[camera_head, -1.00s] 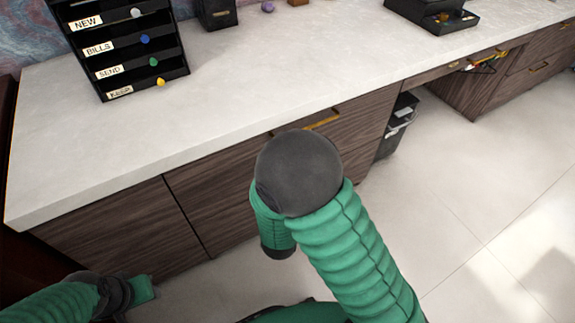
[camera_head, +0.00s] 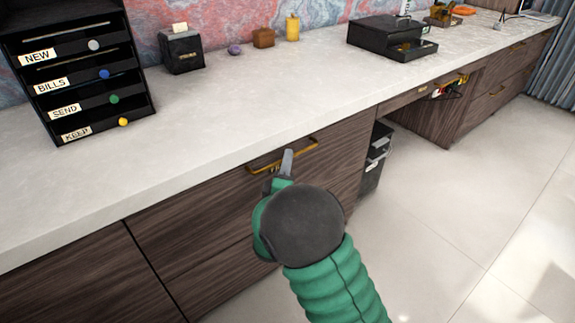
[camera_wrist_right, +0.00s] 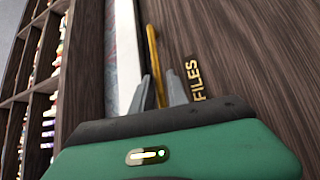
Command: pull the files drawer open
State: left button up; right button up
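The files drawer (camera_head: 200,215) is a dark wood front under the pale countertop, and it looks closed. Its gold bar handle (camera_head: 300,149) runs along the top of the front. In the right wrist view the handle (camera_wrist_right: 152,45) runs between the two grey fingertips of my right gripper (camera_wrist_right: 160,90). The fingers stand apart, with the bar between them; contact is not clear. A "FILES" label (camera_wrist_right: 193,78) is beside the fingers. In the head view my right gripper (camera_head: 284,165) is at the handle, partly hidden by my wrist. My left gripper is out of view.
A black sorter (camera_head: 80,75) with labelled slots stands on the countertop (camera_head: 220,110). A black box (camera_head: 181,50), small objects and a black printer-like unit (camera_head: 385,38) stand farther back. A dark bin (camera_head: 375,160) is right of the drawer. The floor (camera_head: 440,230) in front is clear.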

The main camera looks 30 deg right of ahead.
jog(key=shift+x, duration=0.85)
jog(key=shift+s, duration=0.1)
jog(key=shift+c, duration=0.3)
grip_shut()
jog(key=shift+f, duration=0.15)
